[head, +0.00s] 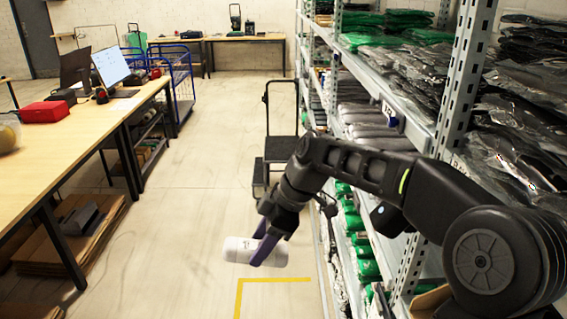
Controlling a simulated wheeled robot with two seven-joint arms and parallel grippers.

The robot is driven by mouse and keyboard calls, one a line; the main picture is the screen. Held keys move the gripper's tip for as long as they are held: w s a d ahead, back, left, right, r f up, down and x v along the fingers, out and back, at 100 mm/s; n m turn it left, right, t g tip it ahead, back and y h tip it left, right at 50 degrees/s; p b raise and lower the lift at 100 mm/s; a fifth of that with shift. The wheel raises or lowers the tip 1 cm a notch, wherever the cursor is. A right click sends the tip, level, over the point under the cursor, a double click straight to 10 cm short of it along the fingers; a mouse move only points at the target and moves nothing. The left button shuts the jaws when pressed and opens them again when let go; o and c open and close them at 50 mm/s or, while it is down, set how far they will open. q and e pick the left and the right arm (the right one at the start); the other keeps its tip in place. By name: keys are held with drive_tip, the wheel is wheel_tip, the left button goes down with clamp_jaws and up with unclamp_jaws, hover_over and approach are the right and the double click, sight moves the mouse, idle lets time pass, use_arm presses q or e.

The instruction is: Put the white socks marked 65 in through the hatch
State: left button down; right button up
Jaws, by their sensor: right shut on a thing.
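My right gripper (265,243) hangs in front of the shelving, over the aisle floor. It is shut on a white rolled bundle (238,251), which looks like the white socks; its long side lies roughly level. Its marking is too small to read. The gripper's fingers hide part of the bundle's middle. My left gripper is not in view. No hatch can be made out in the head view.
Shelving (459,80) with bagged garments stands close on the right, beside my right arm. A long table (60,135) with monitors and a red box (44,111) runs along the left. A dark trolley (281,148) stands ahead in the aisle. Yellow tape (275,280) marks the open floor.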

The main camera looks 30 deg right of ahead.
drive_tip(key=shift+w+d+m+t+h, duration=0.15)
drive_tip(key=shift+m+t, duration=0.05)
drive_tip(key=shift+m, duration=0.3)
drive_tip(key=shift+w+d+m+t+h, duration=0.1)
drive_tip(key=shift+w+m+t+h, duration=0.1)
drive_tip(key=shift+m, duration=0.3)
drive_tip(key=w+d+f+m+t+h, duration=0.2)
drive_tip(key=w+d+f+m+h, duration=0.3)
drive_tip(key=m, duration=0.5)
use_arm(q)
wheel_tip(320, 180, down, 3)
drive_tip(key=b, duration=0.3)
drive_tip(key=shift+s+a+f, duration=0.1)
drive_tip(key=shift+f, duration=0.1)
use_arm(e)
drive_tip(key=w+a+f, duration=0.2)
drive_tip(key=a+f, duration=0.5)
drive_tip(key=a, duration=0.3)
drive_tip(key=shift+f+y, duration=0.2)
drive_tip(key=shift+y, duration=0.25)
drive_tip(key=shift+s, duration=0.1)
